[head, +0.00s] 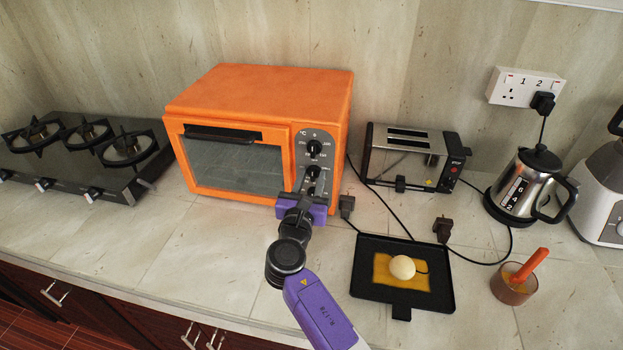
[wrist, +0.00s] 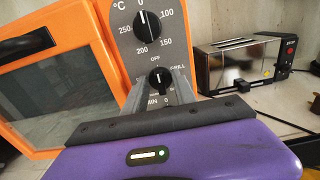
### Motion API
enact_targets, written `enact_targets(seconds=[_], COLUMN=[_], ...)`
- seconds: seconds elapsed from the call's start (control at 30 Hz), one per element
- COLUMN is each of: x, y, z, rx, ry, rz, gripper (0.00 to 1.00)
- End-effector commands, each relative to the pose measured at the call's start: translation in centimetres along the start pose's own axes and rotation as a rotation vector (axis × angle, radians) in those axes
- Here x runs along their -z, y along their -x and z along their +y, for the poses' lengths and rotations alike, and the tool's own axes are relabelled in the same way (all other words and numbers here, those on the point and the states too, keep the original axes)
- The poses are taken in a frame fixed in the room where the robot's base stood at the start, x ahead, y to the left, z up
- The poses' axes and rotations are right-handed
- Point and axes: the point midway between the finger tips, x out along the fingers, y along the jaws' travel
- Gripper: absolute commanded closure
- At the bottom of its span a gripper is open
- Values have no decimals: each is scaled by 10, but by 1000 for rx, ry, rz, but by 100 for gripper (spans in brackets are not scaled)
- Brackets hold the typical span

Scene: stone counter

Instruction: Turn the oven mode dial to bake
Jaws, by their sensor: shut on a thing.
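The orange oven (head: 255,92) stands on the counter with its door shut. Its grey panel carries a temperature dial (wrist: 147,23), with its white mark up near 0. Below it is the small black mode dial (wrist: 158,79); its white mark points roughly up, toward the OFF label, with GRILL at upper right. My gripper (wrist: 160,92) is shut on the mode dial, one finger on each side. In the head view my gripper (head: 311,188) reaches the panel's lower part. The lower labels and lower dial are mostly hidden by my gripper; I cannot read a bake label.
A toaster (head: 408,155) stands right of the oven, with cords and loose plugs nearby. A black tray (head: 362,285) lies in front. A kettle (head: 521,188) is at right, a gas hob (head: 65,180) at left. The counter before the oven door is clear.

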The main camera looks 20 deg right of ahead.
Motion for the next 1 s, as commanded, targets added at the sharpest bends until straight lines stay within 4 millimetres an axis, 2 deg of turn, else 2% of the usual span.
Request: enact_targets(seconds=[0.37, 1.0], x=[3, 6], y=[0, 0], z=[-1, -2], rx=[2, 0], ry=[-171, -770], rz=[-1, -1], gripper=[100, 100])
